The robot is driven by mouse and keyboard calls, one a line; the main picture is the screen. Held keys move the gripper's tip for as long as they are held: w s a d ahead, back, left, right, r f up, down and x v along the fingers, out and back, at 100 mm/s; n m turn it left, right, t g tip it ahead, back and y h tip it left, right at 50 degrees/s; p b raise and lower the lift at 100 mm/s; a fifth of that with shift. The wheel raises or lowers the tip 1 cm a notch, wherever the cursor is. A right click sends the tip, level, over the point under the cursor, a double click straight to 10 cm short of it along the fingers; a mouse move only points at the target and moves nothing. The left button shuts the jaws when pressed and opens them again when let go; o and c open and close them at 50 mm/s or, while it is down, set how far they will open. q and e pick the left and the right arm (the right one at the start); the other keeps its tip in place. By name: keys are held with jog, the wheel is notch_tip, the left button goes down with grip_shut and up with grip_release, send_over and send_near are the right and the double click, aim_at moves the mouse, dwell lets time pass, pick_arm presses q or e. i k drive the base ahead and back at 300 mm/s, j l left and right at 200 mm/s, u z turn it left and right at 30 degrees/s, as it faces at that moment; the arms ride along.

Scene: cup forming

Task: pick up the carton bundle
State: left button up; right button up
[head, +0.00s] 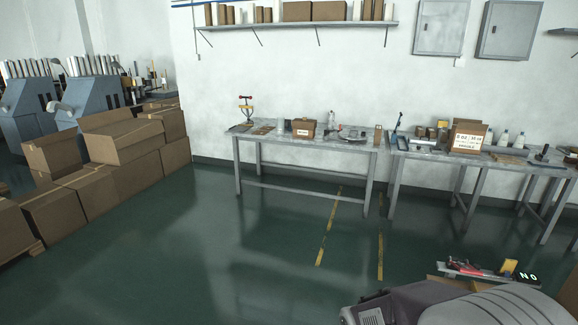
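Several brown cardboard cartons are stacked at the left, including an upper carton (122,138) with raised flaps. A lower carton (55,212) stands on the floor side of the stack. I cannot tell which of these, if any, is the carton bundle. A small labelled carton (303,128) sits on the middle table, and a larger labelled box (467,138) sits on the right table. Neither of my grippers is in view.
The middle table (310,143) and right table (480,158) stand along the wall with tools and containers on them. Blue machines (90,100) stand behind the cartons. A grey rounded machine-like body (470,305) fills the bottom right. The green floor (215,250) between is clear.

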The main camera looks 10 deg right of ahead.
aim_at(378, 135)
jog(key=i+l+z, duration=0.35)
jog(key=i+z, duration=0.15)
jog(key=i, duration=0.9)
jog(key=i+j+z, duration=0.15)
jog(key=i+z, duration=0.3)
jog(key=i, duration=0.95)
jog(key=i+u, duration=0.1)
jog(key=i, duration=0.5)
jog(key=i+u, duration=0.1)
jog(key=i, duration=0.55)
jog(key=i+l+u, duration=0.1)
jog(key=i, duration=0.5)
jog(key=i+l+u, duration=0.1)
jog(key=i, duration=0.55)
jog(key=i+j+z, duration=0.2)
jog(key=i, duration=0.25)
jog(key=i+j+z, duration=0.2)
jog(key=i, duration=0.25)
jog(key=i+j+z, duration=0.15)
jog(key=i, duration=0.3)
jog(key=j, duration=0.1)
